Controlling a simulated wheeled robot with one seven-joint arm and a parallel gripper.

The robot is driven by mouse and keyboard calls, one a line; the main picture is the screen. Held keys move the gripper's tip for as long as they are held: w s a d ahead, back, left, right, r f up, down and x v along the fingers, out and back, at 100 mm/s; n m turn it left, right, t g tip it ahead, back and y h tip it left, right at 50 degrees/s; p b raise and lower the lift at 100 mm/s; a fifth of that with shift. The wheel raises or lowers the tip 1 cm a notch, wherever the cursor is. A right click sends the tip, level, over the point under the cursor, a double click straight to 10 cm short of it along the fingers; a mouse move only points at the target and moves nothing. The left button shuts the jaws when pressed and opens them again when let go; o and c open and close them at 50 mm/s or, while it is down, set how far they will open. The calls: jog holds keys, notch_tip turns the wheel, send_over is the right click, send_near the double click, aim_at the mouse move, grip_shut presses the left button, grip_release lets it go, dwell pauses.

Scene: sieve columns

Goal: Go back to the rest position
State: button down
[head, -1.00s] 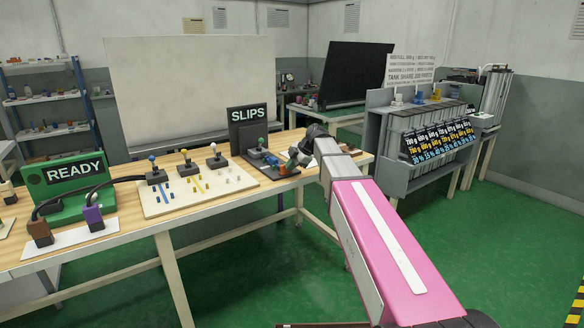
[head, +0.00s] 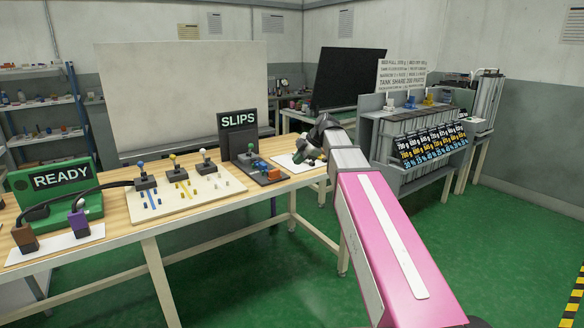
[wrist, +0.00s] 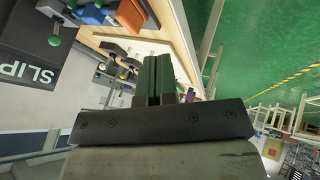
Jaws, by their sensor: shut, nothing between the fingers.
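My gripper (head: 301,156) is at the end of the pink and white arm, over the right part of the wooden workbench (head: 200,202). In the wrist view my gripper's fingers (wrist: 157,82) are together with nothing between them. The SLIPS station (head: 240,128) stands just left of my gripper, with small blue and orange pieces (head: 262,167) on its dark base. My gripper appears apart from the station.
The green READY box (head: 62,185) and a cream board (head: 178,196) with small levers stand farther left on the bench. A grey rack (head: 405,150) of labelled columns stands right of my arm. Green floor (head: 500,235) is clear at the right.

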jog(key=s+d+f+m+h, duration=0.2)
jog(key=s+d+f+m, duration=0.2)
jog(key=s+f+m, duration=0.3)
jog(key=s+d+f+m+g+h, duration=0.1)
jog(key=s+d+f+m, duration=0.4)
jog(key=f, duration=1)
jog(key=s+d+f+m+g+h, duration=0.1)
jog(key=s+d+f+m+h, duration=0.3)
jog(key=s+f+m, duration=0.7)
jog(key=shift+d+f, duration=0.35)
jog(key=shift+d, duration=0.4)
dwell(0.5)
